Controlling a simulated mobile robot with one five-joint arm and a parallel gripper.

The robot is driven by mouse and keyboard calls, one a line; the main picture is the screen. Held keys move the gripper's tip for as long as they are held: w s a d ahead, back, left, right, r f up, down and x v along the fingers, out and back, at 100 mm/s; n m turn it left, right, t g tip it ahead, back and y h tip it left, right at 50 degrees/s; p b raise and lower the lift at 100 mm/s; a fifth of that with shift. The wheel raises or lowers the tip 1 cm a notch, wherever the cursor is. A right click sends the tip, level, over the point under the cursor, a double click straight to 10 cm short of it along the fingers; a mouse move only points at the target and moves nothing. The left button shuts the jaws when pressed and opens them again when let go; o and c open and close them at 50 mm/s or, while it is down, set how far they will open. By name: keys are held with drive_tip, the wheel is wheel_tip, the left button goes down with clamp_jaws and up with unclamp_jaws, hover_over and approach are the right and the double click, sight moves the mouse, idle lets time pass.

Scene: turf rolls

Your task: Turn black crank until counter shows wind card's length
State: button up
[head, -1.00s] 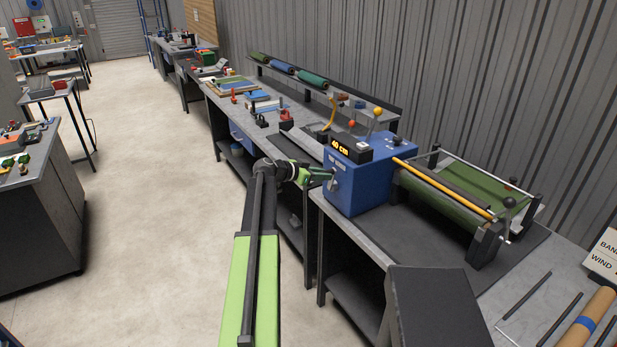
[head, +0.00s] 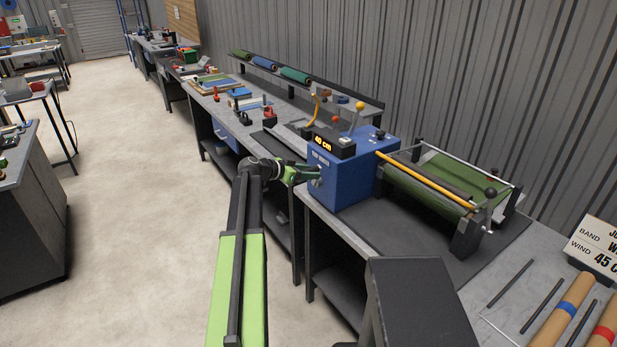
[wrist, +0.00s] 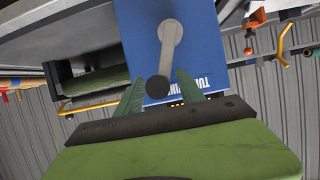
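The blue winder box (head: 352,182) stands on the bench, and its counter (head: 326,143) reads 40 cm. In the wrist view a grey crank arm with a black knob (wrist: 158,88) is on the box's face. My gripper (head: 308,173) is at that face in the head view. In the wrist view my gripper (wrist: 158,92) has its green fingers apart, one on each side of the black knob, with gaps visible. The wind card (head: 598,246) at the right edge reads WIND 45 C, cut off by the frame.
Green turf (head: 440,180) lies on the roller frame right of the box, with a yellow bar across it. A yellow-knobbed lever (head: 358,108) stands behind the box. Cardboard tubes (head: 560,312) and dark rods lie at the front right. Open floor (head: 130,220) is at left.

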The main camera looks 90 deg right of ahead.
drive_tip(key=shift+w, duration=0.1)
drive_tip(key=p+v, duration=0.6)
drive_tip(key=v, duration=1.1)
drive_tip(key=shift+w+a+p, duration=0.15)
drive_tip(key=shift+p, duration=0.15)
